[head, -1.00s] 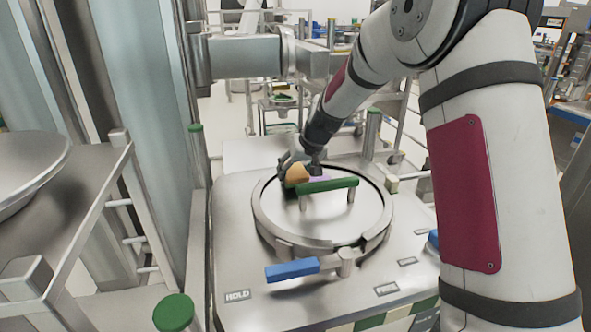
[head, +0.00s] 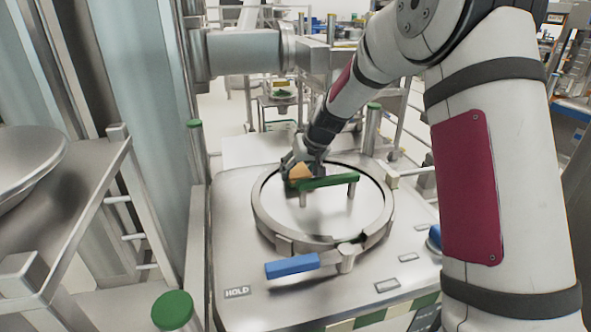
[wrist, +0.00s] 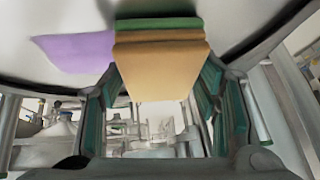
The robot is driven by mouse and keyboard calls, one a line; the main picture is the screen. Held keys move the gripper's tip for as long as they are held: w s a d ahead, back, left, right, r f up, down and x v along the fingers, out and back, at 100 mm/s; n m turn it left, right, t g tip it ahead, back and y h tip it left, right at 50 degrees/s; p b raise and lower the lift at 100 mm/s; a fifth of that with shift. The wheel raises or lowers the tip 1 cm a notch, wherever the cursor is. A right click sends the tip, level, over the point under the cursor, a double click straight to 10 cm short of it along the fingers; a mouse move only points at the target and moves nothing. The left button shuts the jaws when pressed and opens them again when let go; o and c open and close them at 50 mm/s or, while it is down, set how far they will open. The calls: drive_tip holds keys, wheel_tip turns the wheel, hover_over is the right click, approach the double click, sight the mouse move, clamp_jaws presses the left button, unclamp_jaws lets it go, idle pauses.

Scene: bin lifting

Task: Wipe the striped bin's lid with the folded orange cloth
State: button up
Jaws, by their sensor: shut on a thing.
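The folded orange cloth (head: 299,173) is between the fingers of my gripper (wrist: 160,100), which is shut on it; it fills the middle of the wrist view (wrist: 160,75). The cloth is at the far left part of the round metal lid (head: 330,212), behind the lid's green handle (head: 328,182). It looks low over the lid, but I cannot tell whether it touches. A purple patch (wrist: 75,52) lies on the lid beside the cloth in the wrist view; in the head view it is hidden. The bin's striped edge (head: 398,312) shows at the front.
A blue-handled latch (head: 292,266) sticks out at the lid's front rim. Green-topped posts (head: 173,310) stand around the bin. A metal stand with a basin (head: 25,165) is at the left. The front of the lid is clear.

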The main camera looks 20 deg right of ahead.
drive_tip(key=shift+s+d+f, duration=0.1)
drive_tip(key=shift+d+f, duration=0.05)
drive_tip(key=shift+d, duration=1.8)
drive_tip(key=shift+d+f, duration=0.1)
drive_tip(key=shift+d, duration=1.8)
drive_tip(key=shift+d+r, duration=0.1)
drive_tip(key=shift+d, duration=1.35)
drive_tip(key=shift+a+r, duration=0.1)
drive_tip(key=shift+a, duration=0.1)
drive_tip(key=shift+a+r, duration=0.2)
drive_tip(key=shift+a, duration=1.6)
drive_tip(key=shift+a+f, duration=0.2)
drive_tip(key=shift+a, duration=1.7)
drive_tip(key=shift+a+f, duration=0.15)
drive_tip(key=shift+a, duration=1.7)
drive_tip(key=shift+r+p, duration=0.45)
drive_tip(key=shift+r, duration=2.6)
drive_tip(key=shift+r, duration=0.15)
